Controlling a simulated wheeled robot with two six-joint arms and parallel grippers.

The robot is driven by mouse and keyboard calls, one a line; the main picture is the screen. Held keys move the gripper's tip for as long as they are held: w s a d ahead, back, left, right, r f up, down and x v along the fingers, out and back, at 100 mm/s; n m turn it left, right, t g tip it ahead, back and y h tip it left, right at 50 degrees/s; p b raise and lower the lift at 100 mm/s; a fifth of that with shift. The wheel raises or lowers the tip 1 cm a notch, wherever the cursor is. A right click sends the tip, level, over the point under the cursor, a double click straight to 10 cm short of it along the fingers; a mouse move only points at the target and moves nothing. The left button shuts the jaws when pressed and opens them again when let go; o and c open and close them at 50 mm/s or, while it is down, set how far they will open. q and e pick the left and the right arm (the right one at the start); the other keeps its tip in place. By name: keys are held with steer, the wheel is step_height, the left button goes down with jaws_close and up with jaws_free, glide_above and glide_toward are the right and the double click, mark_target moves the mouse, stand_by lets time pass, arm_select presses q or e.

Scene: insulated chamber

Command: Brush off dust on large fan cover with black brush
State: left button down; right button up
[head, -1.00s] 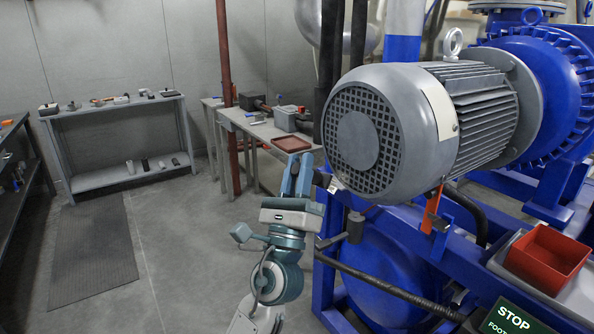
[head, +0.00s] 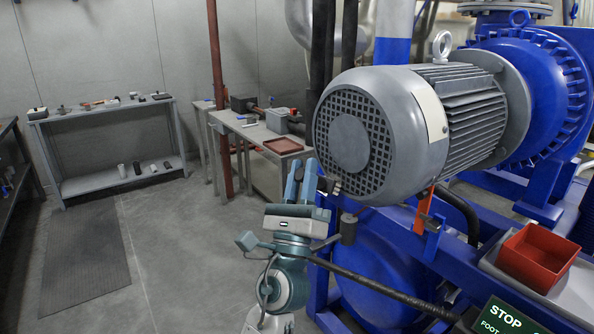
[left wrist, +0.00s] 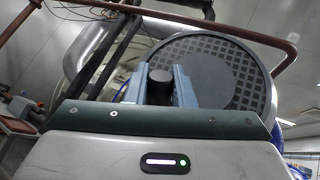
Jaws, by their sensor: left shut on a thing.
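The large fan cover (head: 352,145) is the round grey end of the motor, with a dark square grille around a plain centre disc. It also fills the upper right of the left wrist view (left wrist: 236,72). My left gripper (head: 300,172) stands upright, just left of the cover's lower left edge. Its fingers are shut on the black brush, whose dark round end (left wrist: 160,85) shows between them in the left wrist view. A small part of the brush (head: 328,187) shows beside the fingers. I cannot tell whether it touches the cover. My right gripper is not in view.
The blue pump frame (head: 320,280) stands under the motor, with a dark hose along it. A red bin (head: 538,262) is at the right. A bench with a red tray (head: 283,146) is behind my gripper. A shelf (head: 120,187) stands at the back left.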

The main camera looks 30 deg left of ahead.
arm_select(q)
steer(key=shift+w+a+b, duration=0.15)
steer(key=shift+w+a, duration=0.05)
steer(key=shift+a, duration=0.25)
steer(key=shift+w+a+b, duration=0.15)
steer(key=shift+w+a, duration=0.05)
steer(key=shift+a, duration=0.25)
steer(key=shift+s, duration=0.1)
stand_by(0.3)
steer(key=shift+s+a, duration=0.4)
steer(key=shift+s, duration=0.5)
steer(key=shift+s+a, duration=0.35)
steer(key=shift+s, duration=0.5)
steer(key=shift+s+a, duration=0.4)
steer(key=shift+s, duration=0.5)
steer(key=s, duration=0.1)
steer(key=s+a, duration=0.1)
steer(key=shift+s, duration=0.4)
steer(key=shift+w, duration=0.1)
